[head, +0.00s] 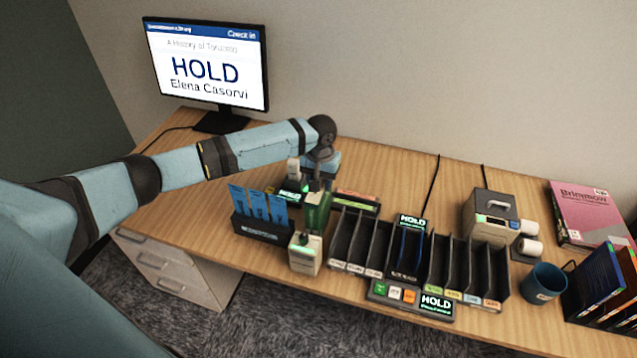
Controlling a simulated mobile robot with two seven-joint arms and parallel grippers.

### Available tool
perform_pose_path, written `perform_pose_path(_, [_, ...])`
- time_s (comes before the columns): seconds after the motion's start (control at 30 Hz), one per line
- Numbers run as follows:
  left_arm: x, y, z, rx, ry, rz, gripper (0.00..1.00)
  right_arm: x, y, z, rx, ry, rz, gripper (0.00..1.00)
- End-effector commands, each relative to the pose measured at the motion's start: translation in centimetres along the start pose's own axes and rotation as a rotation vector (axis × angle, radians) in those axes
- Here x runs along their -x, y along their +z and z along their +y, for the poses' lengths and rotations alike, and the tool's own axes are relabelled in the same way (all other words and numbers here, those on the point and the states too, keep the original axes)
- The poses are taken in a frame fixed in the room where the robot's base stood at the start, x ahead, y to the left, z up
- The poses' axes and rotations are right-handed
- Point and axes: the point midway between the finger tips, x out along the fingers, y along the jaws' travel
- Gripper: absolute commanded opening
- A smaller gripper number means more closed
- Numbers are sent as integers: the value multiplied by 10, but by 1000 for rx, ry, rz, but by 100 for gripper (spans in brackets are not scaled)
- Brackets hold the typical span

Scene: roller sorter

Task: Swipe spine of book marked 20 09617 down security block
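A green book (317,214) stands upright below my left gripper (318,180), which appears shut on its upper part. The number on the book is too small to read. The book's lower end is close above or behind a cream block (304,262) with a green light, likely the security block; I cannot tell whether they touch. My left arm reaches in from the left across the desk. My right gripper is not in view.
A monitor (205,65) reads HOLD, Elena Casorvi. A holder with blue slips (262,234) stands left of the block, a black slotted sorter (405,275) right of it. A label printer (492,215), mug (543,284) and pink book (586,212) are further right.

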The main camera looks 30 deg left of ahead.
Motion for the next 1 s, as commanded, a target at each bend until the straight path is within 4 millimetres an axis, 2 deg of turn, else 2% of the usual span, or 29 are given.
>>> perform_pose_path(0.4, [32, -1, 0, 2, 1, 0, 0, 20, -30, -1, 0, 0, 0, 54])
perform_pose_path(0.63, [52, -1, 0, 1, 1, 1, 0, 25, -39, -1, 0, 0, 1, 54])
perform_pose_path(1.0, [86, -2, 0, 0, 2, 2, 0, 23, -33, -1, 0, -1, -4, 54])
